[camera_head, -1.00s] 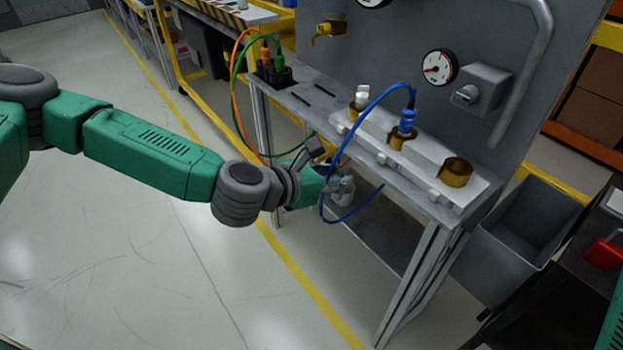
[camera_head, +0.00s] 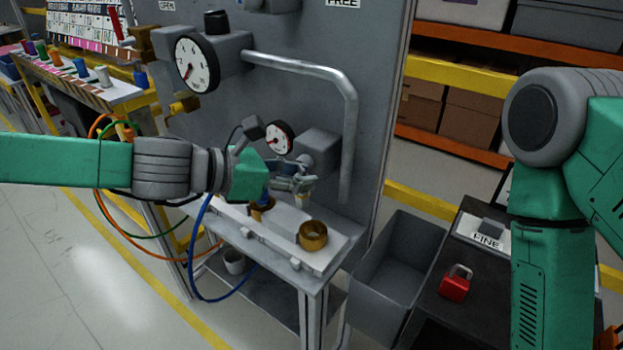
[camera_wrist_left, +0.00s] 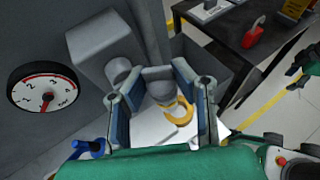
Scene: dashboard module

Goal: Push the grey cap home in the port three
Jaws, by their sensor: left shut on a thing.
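My left gripper (camera_head: 290,178) is shut on the grey cap (camera_head: 304,170) and holds it above the bench. In the left wrist view the cap (camera_wrist_left: 161,91) sits between the two fingers. The right-hand brass port (camera_head: 313,236) is an open, empty ring just below the cap; they look apart in the head view. In the left wrist view the brass ring (camera_wrist_left: 183,112) lies just beyond the cap. Another brass port (camera_head: 262,212) with a blue plug is partly behind my gripper. What seems to be my right gripper (camera_wrist_left: 300,66) is small and cut off by the wrist view's edge.
A grey panel with gauges (camera_head: 278,138) and a bent pipe (camera_head: 345,90) rises behind the ports. A blue cable (camera_head: 193,255) loops in front of the bench. A grey bin (camera_head: 398,262) and a dark table with a red padlock (camera_head: 456,283) stand on the right.

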